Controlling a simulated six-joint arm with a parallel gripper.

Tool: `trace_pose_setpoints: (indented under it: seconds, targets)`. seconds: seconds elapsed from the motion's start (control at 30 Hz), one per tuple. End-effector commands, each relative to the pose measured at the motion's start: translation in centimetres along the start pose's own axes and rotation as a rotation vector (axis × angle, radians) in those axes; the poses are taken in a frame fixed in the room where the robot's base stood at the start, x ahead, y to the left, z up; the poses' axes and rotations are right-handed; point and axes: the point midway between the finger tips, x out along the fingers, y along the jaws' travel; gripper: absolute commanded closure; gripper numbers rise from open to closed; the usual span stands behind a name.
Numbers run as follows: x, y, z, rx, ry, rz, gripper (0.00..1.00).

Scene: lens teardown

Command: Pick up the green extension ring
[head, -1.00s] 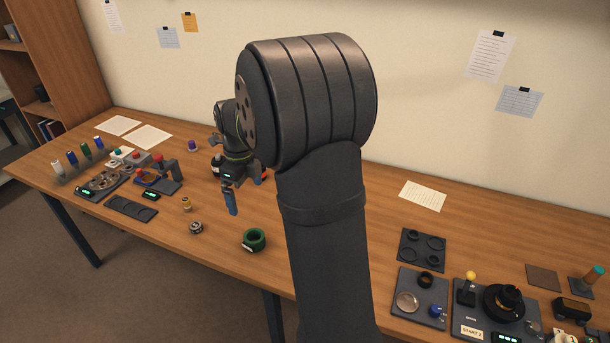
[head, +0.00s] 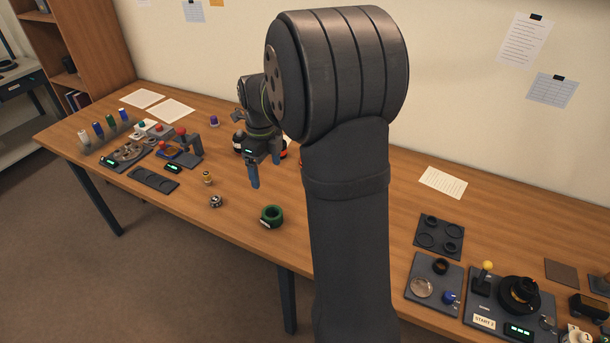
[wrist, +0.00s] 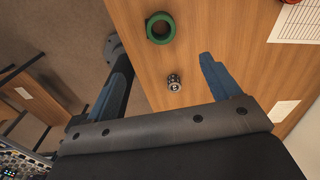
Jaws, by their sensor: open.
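The green extension ring (head: 271,216) lies flat on the wooden table near its front edge, with a small white label on its side. In the wrist view the ring (wrist: 160,27) shows at the top, beyond the fingertips and between their lines. My gripper (head: 262,172) is above the table, up and a little left of the ring in the head view, and does not touch it.
A small silver knurled part (head: 215,201) stands left of the ring; it also shows in the wrist view (wrist: 174,82). A small brass part (head: 207,177) stands farther left. Dark trays (head: 440,236) lie to the right. The table around the ring is clear.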

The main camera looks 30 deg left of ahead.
Motion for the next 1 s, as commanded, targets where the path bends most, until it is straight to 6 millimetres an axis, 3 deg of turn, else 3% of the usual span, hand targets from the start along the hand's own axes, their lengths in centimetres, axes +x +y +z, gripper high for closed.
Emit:
trace_pose_setpoints:
  seconds: [0.3, 0.43, 0.57, 1.0]
  targets:
    - [1.6, 1.8, 4.4, -0.343, 0.290, -0.061, 0.18]
    - [1.9, 2.1, 5.3, -0.420, 0.370, -0.082, 0.18]
    - [3.3, 1.9, 4.9, -0.431, 0.385, -0.084, 0.18]
    - [11.7, 0.5, 1.7, -0.428, 0.382, -0.083, 0.18]
